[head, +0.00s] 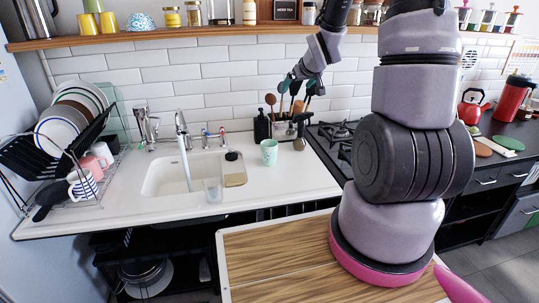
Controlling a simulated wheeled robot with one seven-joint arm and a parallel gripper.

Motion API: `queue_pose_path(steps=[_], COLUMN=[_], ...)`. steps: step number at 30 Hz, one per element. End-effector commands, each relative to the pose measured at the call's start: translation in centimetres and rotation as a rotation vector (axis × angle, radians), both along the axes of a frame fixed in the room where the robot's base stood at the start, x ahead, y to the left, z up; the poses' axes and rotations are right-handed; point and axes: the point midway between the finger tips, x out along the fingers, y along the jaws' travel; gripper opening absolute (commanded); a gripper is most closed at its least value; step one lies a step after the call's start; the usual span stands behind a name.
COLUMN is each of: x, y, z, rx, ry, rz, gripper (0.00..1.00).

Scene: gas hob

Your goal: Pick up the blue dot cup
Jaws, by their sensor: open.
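A pale mint-green cup with a faint pattern (269,151) stands upright on the white counter, right of the sink. A white mug with blue markings (82,186) sits in the dish rack at left. A blue-and-white patterned cup or bowl (139,21) stands on the wall shelf. I cannot tell for certain which is the blue dot cup. My gripper (304,82) is open above and behind the mint cup, in front of the utensil holder, and apart from all three. Its fingers are small and overlap the utensils in the picture.
A utensil holder (287,128) and dark soap bottle (261,127) stand behind the mint cup. The hob (333,132) is right.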

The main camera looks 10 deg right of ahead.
Motion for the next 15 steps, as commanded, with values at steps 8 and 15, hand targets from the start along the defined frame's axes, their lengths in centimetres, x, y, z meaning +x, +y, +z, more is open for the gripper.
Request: queue_pose_path(steps=[8,15], x=[3.5,2.9], y=[1.0,3.3], z=[-11.3,-19.8], rx=[0.003,0.063], ry=[-0.107,-0.235], rz=[0.155,0.263], gripper=[1.00,1.00])
